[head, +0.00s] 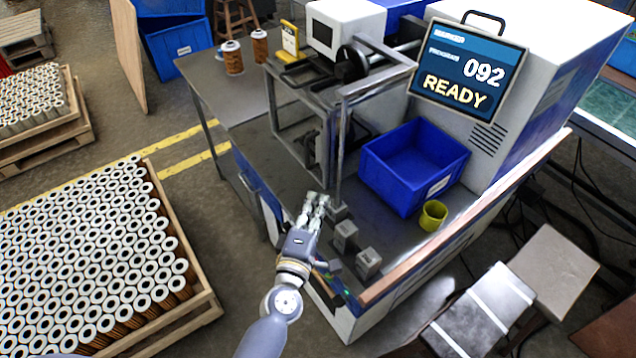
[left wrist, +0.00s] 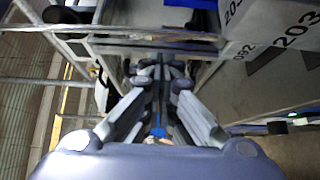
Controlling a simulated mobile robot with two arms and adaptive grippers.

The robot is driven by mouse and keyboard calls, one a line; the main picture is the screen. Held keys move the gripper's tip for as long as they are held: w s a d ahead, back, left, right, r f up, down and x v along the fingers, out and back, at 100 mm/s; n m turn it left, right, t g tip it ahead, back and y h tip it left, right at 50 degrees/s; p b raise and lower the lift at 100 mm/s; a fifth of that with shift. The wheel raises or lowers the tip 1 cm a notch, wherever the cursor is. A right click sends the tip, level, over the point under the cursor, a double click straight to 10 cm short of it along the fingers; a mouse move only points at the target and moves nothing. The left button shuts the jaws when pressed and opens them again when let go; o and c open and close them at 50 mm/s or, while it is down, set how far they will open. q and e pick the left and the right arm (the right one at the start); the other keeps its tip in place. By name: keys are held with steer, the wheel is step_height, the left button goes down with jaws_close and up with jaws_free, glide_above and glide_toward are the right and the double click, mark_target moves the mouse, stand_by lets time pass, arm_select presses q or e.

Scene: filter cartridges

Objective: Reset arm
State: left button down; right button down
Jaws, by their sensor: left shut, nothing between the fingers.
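My left gripper (head: 316,201) is over the front part of the workbench, near the metal frame. It is shut and empty. In the left wrist view its fingers (left wrist: 160,75) are drawn together with nothing between them. The arm comes up from the bottom of the head view. My right gripper does not show in either view.
A pallet of filter cartridges (head: 85,260) stands at the left. On the bench are a metal frame (head: 341,130), a blue bin (head: 405,190), a yellow cup (head: 433,215) and small grey blocks (head: 368,262). Two cartridges (head: 232,58) stand on the back table.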

arm_select(q)
steer(key=s+f+m+g+h, duration=0.4)
steer(key=s+m+g, duration=0.4)
steer(key=s+m, duration=0.45)
steer(key=s+a+f+m+g+y, duration=0.3)
steer(key=s+a+m+g+y, duration=0.35)
steer(key=s+a, duration=0.85)
step_height(320, 180, down, 26)
steer(key=s+a+f+g+b, duration=0.1)
steer(key=s+a+f, duration=0.1)
steer(key=s+f, duration=0.6)
steer(key=s+a+f+g, duration=0.1)
steer(key=s+f, duration=0.8)
steer(key=f, duration=0.1)
steer(key=shift+a+f+n+y+b, duration=0.3)
steer(key=shift+a+y+b, duration=0.05)
steer(key=shift+a+b, duration=0.05)
